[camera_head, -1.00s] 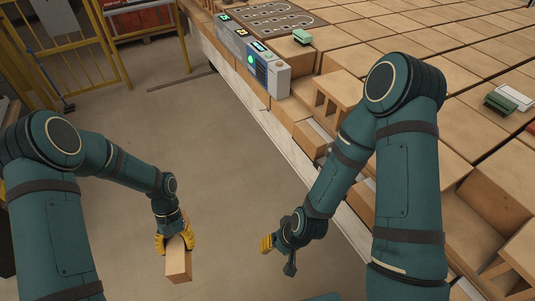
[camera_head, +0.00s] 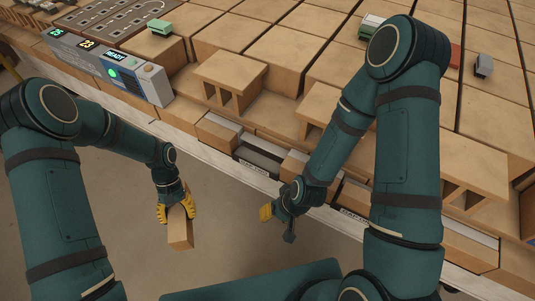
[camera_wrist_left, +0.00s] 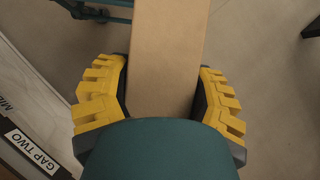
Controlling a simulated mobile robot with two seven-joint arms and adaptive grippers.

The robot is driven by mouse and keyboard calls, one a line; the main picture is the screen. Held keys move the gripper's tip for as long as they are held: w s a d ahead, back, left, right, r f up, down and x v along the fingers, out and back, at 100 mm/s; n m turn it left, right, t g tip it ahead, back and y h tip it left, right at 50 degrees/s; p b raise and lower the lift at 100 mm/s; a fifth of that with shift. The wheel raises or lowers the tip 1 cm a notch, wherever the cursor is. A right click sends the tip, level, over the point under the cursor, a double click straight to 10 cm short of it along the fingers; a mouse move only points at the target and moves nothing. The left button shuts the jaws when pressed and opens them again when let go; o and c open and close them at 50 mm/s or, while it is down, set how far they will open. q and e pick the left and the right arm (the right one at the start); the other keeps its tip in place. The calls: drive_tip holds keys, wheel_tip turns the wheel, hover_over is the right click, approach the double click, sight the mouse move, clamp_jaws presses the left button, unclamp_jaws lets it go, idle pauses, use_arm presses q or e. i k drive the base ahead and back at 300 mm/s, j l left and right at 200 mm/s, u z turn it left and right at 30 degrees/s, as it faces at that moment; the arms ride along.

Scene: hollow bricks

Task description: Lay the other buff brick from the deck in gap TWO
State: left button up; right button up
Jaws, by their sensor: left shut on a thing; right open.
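My left gripper (camera_head: 176,206) is shut on a buff brick (camera_head: 180,234), which hangs below it over the bare floor, apart from the brickwork. In the left wrist view the brick (camera_wrist_left: 166,55) sits between the yellow fingers (camera_wrist_left: 160,105). A GAP TWO label (camera_wrist_left: 33,151) shows at the lower left of that view; the gap itself is not clear there. In the head view, a recess (camera_head: 260,152) lies between bricks along the near edge, above a label too small to read. My right gripper (camera_head: 278,220) is open and empty in front of that edge.
A grey control box (camera_head: 113,73) with a READY display stands on the left edge. Hollow bricks (camera_head: 230,78) stand raised on the broad buff deck (camera_head: 325,28). Small green, white, red and grey items lie further back. Floor is clear below the left gripper.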

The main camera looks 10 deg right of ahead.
sight(259, 159)
drive_tip(key=i+z, duration=0.1)
drive_tip(key=z, duration=0.25)
drive_tip(key=i+z, duration=0.15)
drive_tip(key=z, duration=0.25)
drive_tip(key=i+j+z, duration=0.1)
drive_tip(key=z, duration=0.25)
drive_tip(key=i+l+z, duration=0.15)
drive_tip(key=i+l, duration=0.15)
drive_tip(key=i, duration=0.15)
